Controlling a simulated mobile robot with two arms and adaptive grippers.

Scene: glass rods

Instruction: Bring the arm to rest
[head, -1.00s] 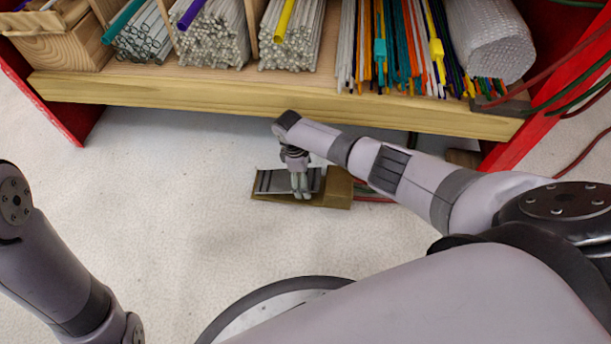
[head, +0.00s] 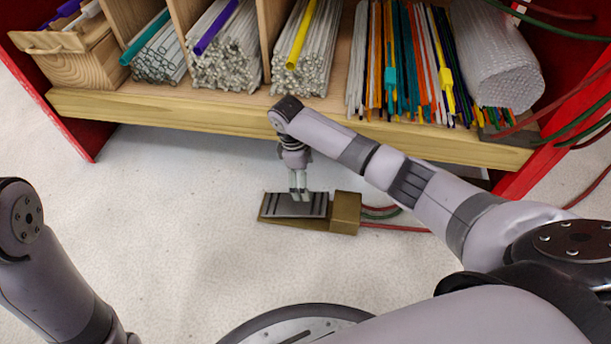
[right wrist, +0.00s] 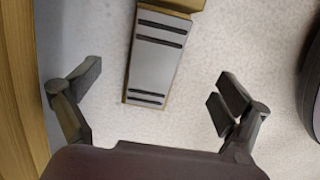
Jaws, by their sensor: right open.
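My right arm reaches in from the right in the head view, and its gripper (head: 299,190) points down in front of the shelf. In the right wrist view the right gripper (right wrist: 158,92) is open, its two fingers wide apart with nothing between them. A foot pedal (head: 296,205) with a grey ridged plate and a brass-coloured housing lies on the floor below the gripper. It also shows in the right wrist view (right wrist: 154,65), beyond the fingers. I cannot tell the height of the gripper over it. My left arm shows at the left edge; its gripper is out of the frame.
A wooden shelf (head: 200,112) in a red frame (head: 545,150) holds bundles of glass rods (head: 225,60) and a bubble-wrapped roll (head: 498,60). Red and green hoses (head: 400,226) run from the pedal and along the right side. The pale floor (head: 170,220) is clear at the left.

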